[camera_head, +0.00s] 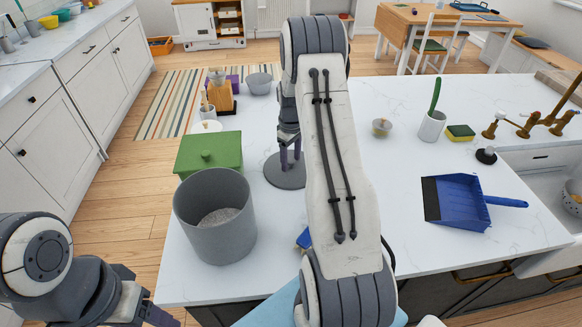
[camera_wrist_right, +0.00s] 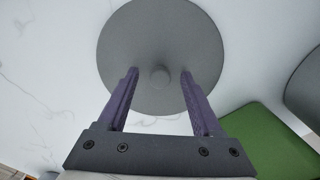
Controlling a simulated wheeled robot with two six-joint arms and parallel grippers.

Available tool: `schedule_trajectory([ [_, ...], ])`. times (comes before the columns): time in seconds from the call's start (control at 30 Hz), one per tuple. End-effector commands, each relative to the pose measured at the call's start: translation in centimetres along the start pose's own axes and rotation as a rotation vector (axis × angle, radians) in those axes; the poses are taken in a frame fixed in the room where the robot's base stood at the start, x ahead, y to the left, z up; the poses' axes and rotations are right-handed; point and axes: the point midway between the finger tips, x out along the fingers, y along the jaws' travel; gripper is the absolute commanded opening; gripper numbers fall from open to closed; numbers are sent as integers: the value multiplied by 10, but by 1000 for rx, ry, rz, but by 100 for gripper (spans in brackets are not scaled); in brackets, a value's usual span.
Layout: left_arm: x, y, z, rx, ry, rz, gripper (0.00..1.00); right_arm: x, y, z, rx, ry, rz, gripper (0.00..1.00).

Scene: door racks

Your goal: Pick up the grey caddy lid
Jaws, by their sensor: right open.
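The grey caddy lid (camera_head: 272,174) is a flat round disc lying on the white worktop, right of the grey caddy (camera_head: 180,222). In the right wrist view the lid (camera_wrist_right: 160,35) shows a small round knob (camera_wrist_right: 160,77) at its middle. My right gripper (camera_head: 291,162) is over the lid, pointing down. In the wrist view its purple fingers (camera_wrist_right: 158,73) are open, one on each side of the knob, with a gap to both. I cannot tell how high the fingertips are. My left gripper (camera_head: 155,314) is at the bottom left, partly cut off by the frame.
A green lidded box (camera_head: 208,153) stands behind the caddy. A blue dustpan (camera_head: 458,200) lies to the right, near the sink (camera_head: 552,187). The worktop between lid and dustpan is partly hidden by my right arm.

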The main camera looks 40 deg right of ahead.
Motion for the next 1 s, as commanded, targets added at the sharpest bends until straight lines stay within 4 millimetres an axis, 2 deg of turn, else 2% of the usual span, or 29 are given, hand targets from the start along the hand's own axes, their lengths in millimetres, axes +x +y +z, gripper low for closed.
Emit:
schedule_trajectory([
  [0.07,0,0,0,0,0,0,62,0,0,0,0,0,0,63],
  [0.2,0,0,0,0,0,0,62,0,0,0,-1,0,0,10],
  [0.23,0,0,0,0,0,0,62,0,0,0,-1,0,0,0],
  [0.67,3,0,0,0,0,0,62,-6,0,-1,0,1,1,0],
  [0.77,8,-1,0,0,0,0,62,-15,0,-1,0,3,3,0],
  [0.9,18,-1,1,1,0,0,62,-39,1,-2,0,6,5,0],
  [1.0,25,-2,1,1,0,0,62,-51,7,20,6,3,3,0],
])
